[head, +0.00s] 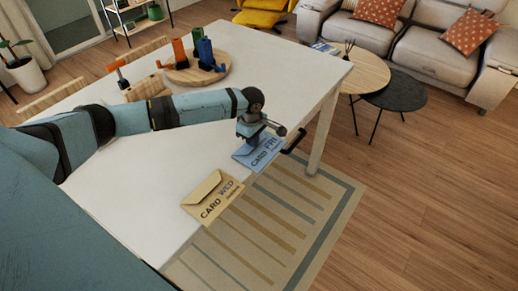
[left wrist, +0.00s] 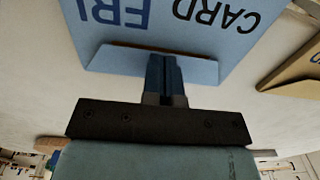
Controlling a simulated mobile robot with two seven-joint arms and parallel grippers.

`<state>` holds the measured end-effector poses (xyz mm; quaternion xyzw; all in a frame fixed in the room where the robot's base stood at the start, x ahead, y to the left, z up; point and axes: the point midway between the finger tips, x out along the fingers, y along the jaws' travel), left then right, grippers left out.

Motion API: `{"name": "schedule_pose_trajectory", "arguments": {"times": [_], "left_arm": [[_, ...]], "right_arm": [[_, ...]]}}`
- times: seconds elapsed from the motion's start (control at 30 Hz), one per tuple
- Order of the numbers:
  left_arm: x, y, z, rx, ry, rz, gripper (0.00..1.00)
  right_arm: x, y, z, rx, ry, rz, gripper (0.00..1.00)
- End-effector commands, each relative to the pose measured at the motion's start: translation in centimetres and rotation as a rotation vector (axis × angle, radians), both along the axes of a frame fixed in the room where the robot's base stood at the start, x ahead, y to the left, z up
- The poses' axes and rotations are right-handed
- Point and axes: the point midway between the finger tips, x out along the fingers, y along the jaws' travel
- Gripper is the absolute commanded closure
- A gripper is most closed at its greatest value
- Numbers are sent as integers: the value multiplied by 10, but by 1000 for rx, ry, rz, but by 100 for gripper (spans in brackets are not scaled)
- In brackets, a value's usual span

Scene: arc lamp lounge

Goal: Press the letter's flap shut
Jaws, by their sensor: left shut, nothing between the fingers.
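A blue envelope (head: 262,153) marked CARD FRI lies near the table's front right edge. It fills the top of the left wrist view (left wrist: 170,22), with its flap (left wrist: 120,59) as a strip along the side nearest my gripper. My left gripper (head: 248,133) is shut and empty, pointing down at the flap side; its fingertips (left wrist: 166,62) overlap the flap in the left wrist view. I cannot tell whether they touch it or how flat it lies. A tan envelope (head: 222,201) marked CARD WED lies nearer, its flap seeming raised. My right gripper is out of view.
The white table (head: 150,205) is mostly clear around the envelopes. A round wooden board (head: 196,74) with coloured holders stands at the far end. A striped rug (head: 290,215) lies below.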

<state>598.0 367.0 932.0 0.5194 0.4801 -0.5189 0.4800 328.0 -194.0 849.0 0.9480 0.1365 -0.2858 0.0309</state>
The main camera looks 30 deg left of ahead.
Motion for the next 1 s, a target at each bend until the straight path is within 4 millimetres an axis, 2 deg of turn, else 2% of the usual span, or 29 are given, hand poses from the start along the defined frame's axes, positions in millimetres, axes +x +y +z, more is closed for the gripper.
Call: {"name": "schedule_pose_trajectory", "arguments": {"times": [1.0], "left_arm": [[-1, -1, -2, -1, 3, -1, 100]], "right_arm": [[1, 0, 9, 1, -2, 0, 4]]}}
